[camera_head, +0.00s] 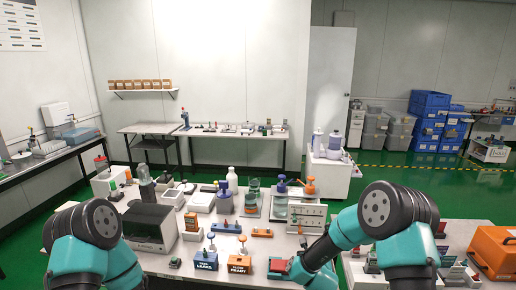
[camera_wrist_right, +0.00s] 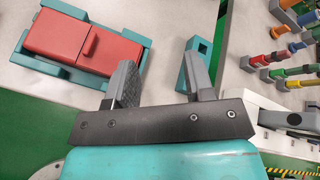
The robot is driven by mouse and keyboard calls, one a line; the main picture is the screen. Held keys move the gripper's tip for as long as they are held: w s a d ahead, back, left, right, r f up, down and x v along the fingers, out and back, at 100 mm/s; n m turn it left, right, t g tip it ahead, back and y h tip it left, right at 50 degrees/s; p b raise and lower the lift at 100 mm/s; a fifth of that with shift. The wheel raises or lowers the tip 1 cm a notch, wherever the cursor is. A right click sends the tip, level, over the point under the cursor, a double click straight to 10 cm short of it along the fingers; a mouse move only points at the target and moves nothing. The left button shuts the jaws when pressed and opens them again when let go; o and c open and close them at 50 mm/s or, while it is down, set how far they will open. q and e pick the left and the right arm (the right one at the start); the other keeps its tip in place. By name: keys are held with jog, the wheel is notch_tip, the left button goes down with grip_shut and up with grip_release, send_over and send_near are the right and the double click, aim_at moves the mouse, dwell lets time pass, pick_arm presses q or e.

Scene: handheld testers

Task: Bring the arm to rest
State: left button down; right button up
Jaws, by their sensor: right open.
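My right gripper (camera_wrist_right: 160,68) is open in the right wrist view, with nothing between its two grey fingers. A red block (camera_wrist_right: 95,40) sits in a teal tray (camera_wrist_right: 62,68) to the upper left of the fingers, apart from them. A small teal block with a square hole (camera_wrist_right: 203,46) lies just beyond the right finger. In the head view my right arm reaches left over the front of the table, its end near the red block (camera_head: 279,266). My left arm shows at the lower left, but its gripper is out of the frame.
The table holds a dark-fronted box (camera_head: 150,226), a blue holder (camera_head: 205,260), an orange holder (camera_head: 240,264) and several bottles and instruments behind. In the right wrist view, several coloured pegs stand at the upper right. An orange case (camera_head: 495,250) stands at the right.

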jog(key=s+f+n, duration=0.1)
jog(key=n, duration=0.1)
jog(key=s+d+f+n+g, duration=0.1)
jog(key=s+n, duration=0.1)
jog(key=n, duration=0.1)
jog(key=s+f+n+y, duration=0.1)
jog(key=s+n, duration=0.1)
jog(key=shift+d+f+n+g, duration=0.25)
jog(key=shift+f+n+g, duration=0.05)
jog(key=shift+f+g, duration=0.1)
jog(key=s+f+n+g+y, duration=0.1)
jog(key=s+f+n+g, duration=0.2)
jog(key=s+n, duration=0.4)
jog(key=s+f+n+g+y, duration=0.1)
jog(key=s+f+n+g, duration=0.2)
jog(key=s+n, duration=0.3)
jog(key=s+f+n+g+y, duration=0.1)
jog(key=s+f+n+g, duration=0.2)
jog(key=s, duration=1.2)
notch_tip(320, 180, down, 2)
jog(key=d+n, duration=0.1)
jog(key=n, duration=0.3)
jog(key=shift+n+g, duration=0.3)
